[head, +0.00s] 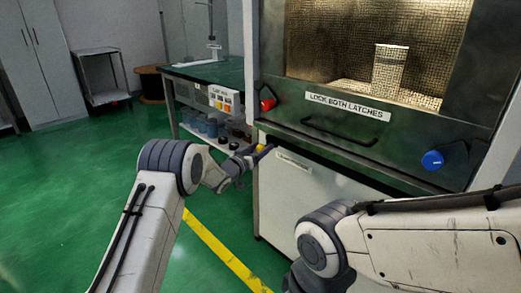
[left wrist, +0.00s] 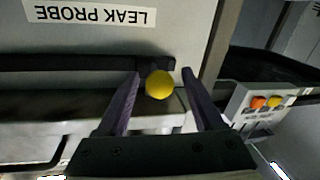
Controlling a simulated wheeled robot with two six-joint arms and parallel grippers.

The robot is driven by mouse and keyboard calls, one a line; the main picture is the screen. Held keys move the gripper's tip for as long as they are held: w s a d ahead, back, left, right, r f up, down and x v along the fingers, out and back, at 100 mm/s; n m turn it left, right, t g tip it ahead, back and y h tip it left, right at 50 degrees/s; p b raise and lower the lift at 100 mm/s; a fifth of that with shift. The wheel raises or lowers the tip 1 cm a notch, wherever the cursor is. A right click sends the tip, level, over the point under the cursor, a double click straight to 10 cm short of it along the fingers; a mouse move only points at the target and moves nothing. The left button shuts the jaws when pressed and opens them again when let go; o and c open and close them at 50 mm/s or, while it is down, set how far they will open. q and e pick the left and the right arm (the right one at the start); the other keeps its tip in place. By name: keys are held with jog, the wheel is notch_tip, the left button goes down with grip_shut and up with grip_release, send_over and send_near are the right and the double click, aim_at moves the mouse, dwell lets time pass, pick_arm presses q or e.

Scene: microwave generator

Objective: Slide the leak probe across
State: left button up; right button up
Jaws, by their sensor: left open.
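The leak probe's yellow knob (left wrist: 159,85) shows in the left wrist view at the end of a dark slot or rail (left wrist: 70,62), below the upside-down LEAK PROBE label (left wrist: 89,13). My left gripper (left wrist: 161,73) is open, with one finger on each side of the knob; I cannot tell whether either touches it. In the head view the knob (head: 261,148) is a small yellow spot at the cabinet's left edge, and my left gripper (head: 264,153) is beside it. My right forearm crosses the lower right; its gripper is out of view.
The microwave cabinet door (head: 330,120) has a black handle (head: 340,133), a red knob (head: 268,104) at left and a blue knob (head: 432,159) at right. Green floor is clear at left.

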pick_arm(q)
grip_shut()
dwell(1.4)
